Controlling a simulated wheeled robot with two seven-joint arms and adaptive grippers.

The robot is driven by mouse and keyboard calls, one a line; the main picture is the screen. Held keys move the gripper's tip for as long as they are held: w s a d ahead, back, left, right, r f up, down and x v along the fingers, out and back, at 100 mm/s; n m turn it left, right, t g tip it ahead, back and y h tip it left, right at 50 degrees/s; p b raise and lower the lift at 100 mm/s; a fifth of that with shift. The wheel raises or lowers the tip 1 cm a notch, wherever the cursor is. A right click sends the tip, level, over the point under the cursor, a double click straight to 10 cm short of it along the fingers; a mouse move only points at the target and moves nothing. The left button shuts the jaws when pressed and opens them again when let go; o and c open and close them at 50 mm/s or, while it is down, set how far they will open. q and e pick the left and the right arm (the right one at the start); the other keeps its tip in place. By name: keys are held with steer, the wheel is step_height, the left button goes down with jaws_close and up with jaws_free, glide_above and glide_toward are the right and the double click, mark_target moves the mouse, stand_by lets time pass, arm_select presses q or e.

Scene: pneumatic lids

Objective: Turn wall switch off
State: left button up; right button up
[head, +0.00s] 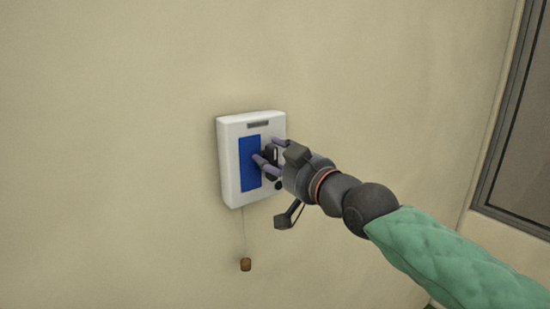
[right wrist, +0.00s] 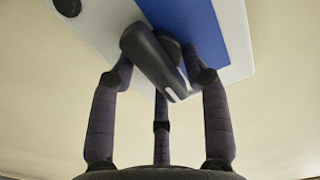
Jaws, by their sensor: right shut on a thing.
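The wall switch is a white box (head: 231,185) with a blue panel (head: 248,170) on its front, mounted on the beige wall. In the right wrist view the white box (right wrist: 105,22) and blue panel (right wrist: 205,25) fill the top. A dark knob (right wrist: 152,62) with a white mark stands out from the panel, tilted. It is partly hidden by my fingers in the head view. My right gripper (head: 266,155) is at the right part of the switch front, its fingers around the knob and shut on it. My left gripper is not in view.
A small brown weight (head: 245,265) hangs on a thin cord below the box. A grey-framed dark panel (head: 518,150) stands at the far right. The wall left of the switch is bare and clear.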

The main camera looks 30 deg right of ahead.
steer(key=n+b, duration=0.1)
steer(key=n, duration=0.1)
steer(key=n+b, duration=0.3)
steer(key=shift+a+f+n+b, duration=0.1)
steer(key=shift+a+n+b, duration=0.25)
steer(key=shift+n+b, duration=0.05)
steer(key=n+b, duration=0.2)
steer(key=n, duration=0.1)
steer(key=shift+a+n, duration=0.25)
steer(key=shift+n, duration=0.05)
steer(key=n+b, duration=0.2)
steer(key=n, duration=0.2)
steer(key=shift+a+f, duration=0.1)
steer(key=shift+a, duration=0.05)
steer(key=shift+a+f+n+b, duration=0.15)
steer(key=shift+n+b, duration=0.3)
steer(key=shift+n, duration=1.75)
steer(key=o, duration=0.8)
